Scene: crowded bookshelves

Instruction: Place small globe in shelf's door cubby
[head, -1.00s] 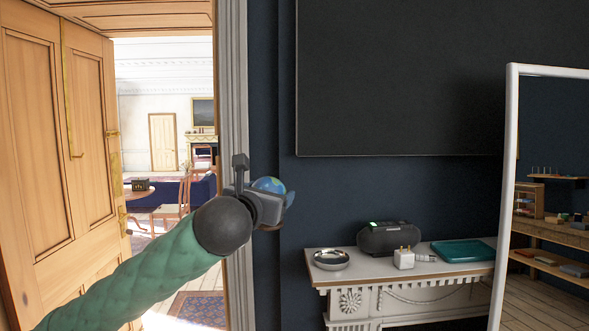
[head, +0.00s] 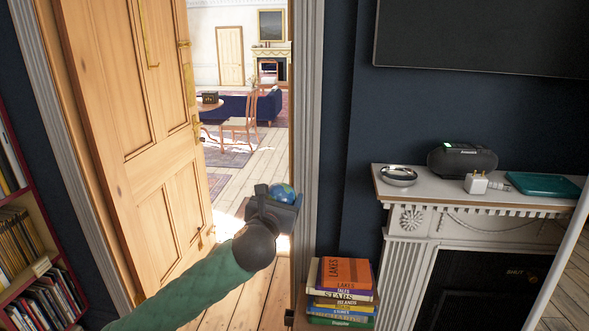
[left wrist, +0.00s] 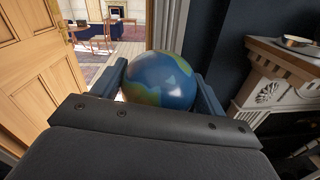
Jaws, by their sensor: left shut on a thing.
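The small globe (head: 283,193) is blue with green land, and shows large in the left wrist view (left wrist: 160,78). My left gripper (head: 277,199) is shut on it, with one finger on each side of the globe in the left wrist view. The gripper holds the globe in the air in front of the open doorway, close to the white door frame. A bookshelf (head: 48,262) with a red edge stands at the far left, filled with books and magazines. I cannot make out a door cubby in it. My right gripper is not in view.
The wooden door (head: 140,130) stands open at left. A stack of books (head: 343,290) stands right of the door frame (head: 308,150). A white mantel (head: 440,215) at right holds a bowl (head: 398,175), a black radio (head: 462,160), a plug and a teal tray (head: 543,186).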

